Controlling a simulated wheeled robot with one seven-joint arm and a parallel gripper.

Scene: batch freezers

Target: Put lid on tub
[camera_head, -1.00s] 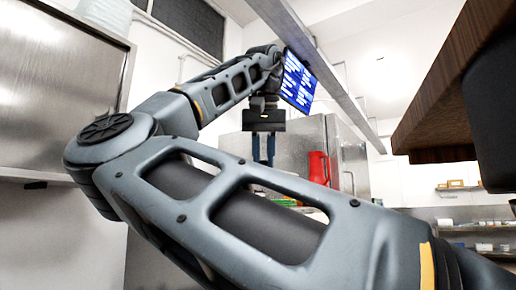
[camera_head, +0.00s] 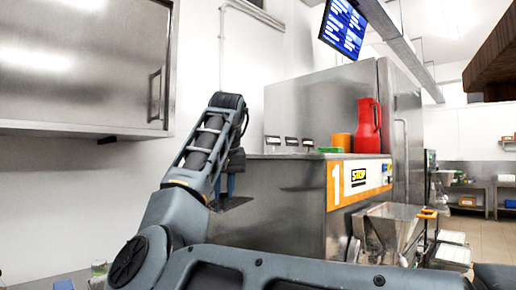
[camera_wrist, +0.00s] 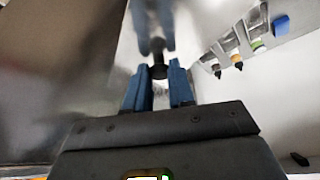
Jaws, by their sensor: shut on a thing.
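My gripper (camera_head: 226,188) hangs fingers down at the left side of a steel batch freezer. Its blue fingers are closed around a small black knob (camera_wrist: 158,72) in the wrist view. A thin, dark, flat piece (camera_head: 239,202), which looks like the lid, sits at the fingertips in the head view. In the wrist view a shiny surface beyond the knob mirrors the fingers; its edges are blurred. I cannot pick out the tub with certainty.
The steel freezer (camera_head: 285,200) carries a red jug (camera_head: 368,126) and an orange box (camera_head: 341,142) on top. A steel hopper (camera_head: 390,225) stands at its front right. A steel wall cabinet (camera_head: 85,65) is at left. Small containers (camera_head: 98,268) stand at lower left.

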